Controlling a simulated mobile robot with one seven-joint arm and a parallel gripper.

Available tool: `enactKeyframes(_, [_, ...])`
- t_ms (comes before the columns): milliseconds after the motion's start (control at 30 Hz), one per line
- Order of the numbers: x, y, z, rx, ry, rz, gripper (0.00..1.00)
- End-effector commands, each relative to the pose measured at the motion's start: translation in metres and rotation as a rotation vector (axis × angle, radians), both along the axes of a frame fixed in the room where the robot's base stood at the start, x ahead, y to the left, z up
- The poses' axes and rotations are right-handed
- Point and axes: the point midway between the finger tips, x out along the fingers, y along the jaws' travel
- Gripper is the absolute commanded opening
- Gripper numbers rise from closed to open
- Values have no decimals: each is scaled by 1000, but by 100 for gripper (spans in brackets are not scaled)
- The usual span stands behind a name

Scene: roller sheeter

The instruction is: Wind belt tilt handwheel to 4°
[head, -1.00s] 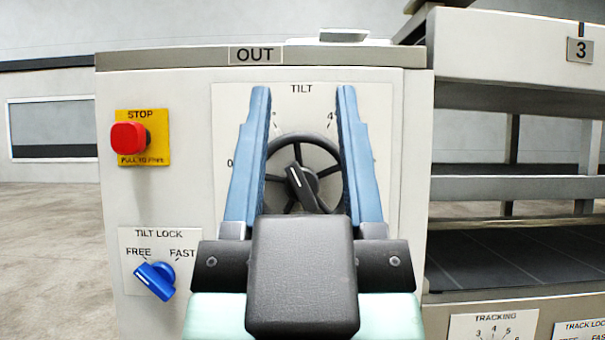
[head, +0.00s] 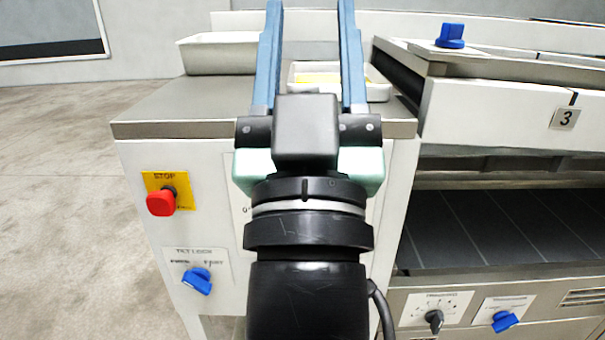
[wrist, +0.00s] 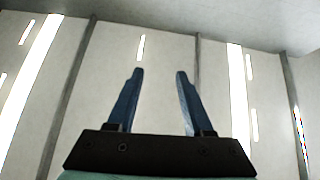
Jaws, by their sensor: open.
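The tilt handwheel is hidden behind my arm in the head view; only the left edge of its white plate (head: 238,200) shows, so its reading cannot be seen. My gripper (head: 310,15) is open and empty, with its two blue fingers spread and pointing up and away over the machine's top. In the wrist view my gripper (wrist: 158,75) has nothing between its fingers and faces the ceiling and its lights. The blue tilt lock knob (head: 197,282) is on the front panel at lower left, with its pointer toward the FREE side.
A red stop button (head: 161,202) on a yellow plate juts from the panel. A white bin (head: 215,55) and a white tray (head: 380,90) with yellow contents stand on top. At right are rollers, a blue knob (head: 452,36) and lower controls. The floor at left is clear.

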Motion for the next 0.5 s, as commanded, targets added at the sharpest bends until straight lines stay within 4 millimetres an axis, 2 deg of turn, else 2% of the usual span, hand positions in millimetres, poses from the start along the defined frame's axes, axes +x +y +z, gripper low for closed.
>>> enactKeyframes(33, [15, -2, 8, -12, 46, -14, 51])
enactKeyframes(133, [41, -4, -16, -45, 128, -46, 51])
enactKeyframes(267, [64, -8, -70, -103, 254, -88, 51])
enactKeyframes(300, [68, -8, -90, -124, 294, -99, 51])
enactKeyframes(367, [68, -9, -121, -155, 354, -111, 51])
enactKeyframes(400, [65, -9, -142, -179, 395, -119, 51])
enactKeyframes(500, [48, -7, -194, -233, 492, -128, 51])
